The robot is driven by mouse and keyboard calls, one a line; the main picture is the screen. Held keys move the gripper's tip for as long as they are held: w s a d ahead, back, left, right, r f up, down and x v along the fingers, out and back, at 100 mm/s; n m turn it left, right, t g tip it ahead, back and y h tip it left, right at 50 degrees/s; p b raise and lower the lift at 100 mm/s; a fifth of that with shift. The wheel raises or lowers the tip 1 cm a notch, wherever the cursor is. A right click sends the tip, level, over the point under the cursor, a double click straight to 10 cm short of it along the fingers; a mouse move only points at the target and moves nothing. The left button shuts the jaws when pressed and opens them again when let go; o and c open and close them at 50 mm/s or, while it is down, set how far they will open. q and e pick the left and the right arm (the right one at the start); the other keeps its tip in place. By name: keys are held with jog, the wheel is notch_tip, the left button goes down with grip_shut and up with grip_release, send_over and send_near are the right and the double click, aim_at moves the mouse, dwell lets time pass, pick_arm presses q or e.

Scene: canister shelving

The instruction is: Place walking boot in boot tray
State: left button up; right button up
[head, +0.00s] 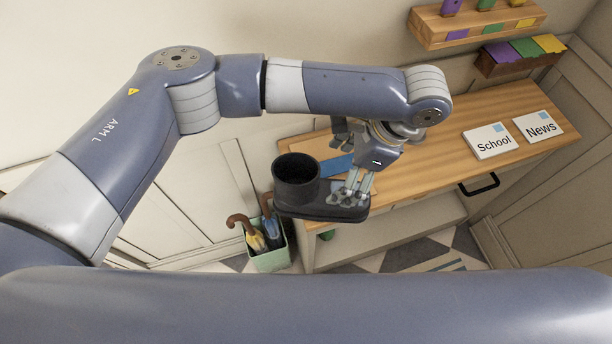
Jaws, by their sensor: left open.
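The walking boot (297,182) is dark grey, with its round open shaft facing up on the left and its foot reaching right. It shows in front of the wooden bench top's left end. My left gripper (348,198) is over the foot part, its fingers overlapping the boot there. It is open; whether the fingers touch the boot I cannot tell. My right gripper is out of view. I cannot make out a boot tray for certain.
A blue flat item (337,166) lies on the wooden bench top (440,140), partly hidden. "School" (488,141) and "News" (539,127) cards lie on the right. A green umbrella bin (270,258) stands on the floor at left. Wall shelves (480,25) are at upper right.

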aim_at(315, 191)
pick_arm(q)
jog(key=a+f, duration=0.1)
jog(key=f+p, duration=0.1)
jog(key=a+f, duration=0.1)
jog(key=f, duration=0.1)
jog(key=shift+s+a, duration=0.3)
jog(key=shift+s, duration=0.1)
jog(key=shift+f, duration=0.25)
jog(key=shift+w+a+f+p, duration=0.1)
jog(key=shift+w+f+p, duration=0.15)
jog(key=shift+p, duration=0.2)
jog(key=p+x, duration=0.2)
jog(key=x, duration=0.2)
jog(key=shift+w+a, duration=0.1)
jog(key=shift+a, duration=0.1)
jog(key=shift+a+f, duration=0.1)
jog(key=shift+f, duration=0.25)
jog(key=shift+c, duration=0.5)
jog(key=c, duration=1.9)
jog(key=shift+c, duration=0.6)
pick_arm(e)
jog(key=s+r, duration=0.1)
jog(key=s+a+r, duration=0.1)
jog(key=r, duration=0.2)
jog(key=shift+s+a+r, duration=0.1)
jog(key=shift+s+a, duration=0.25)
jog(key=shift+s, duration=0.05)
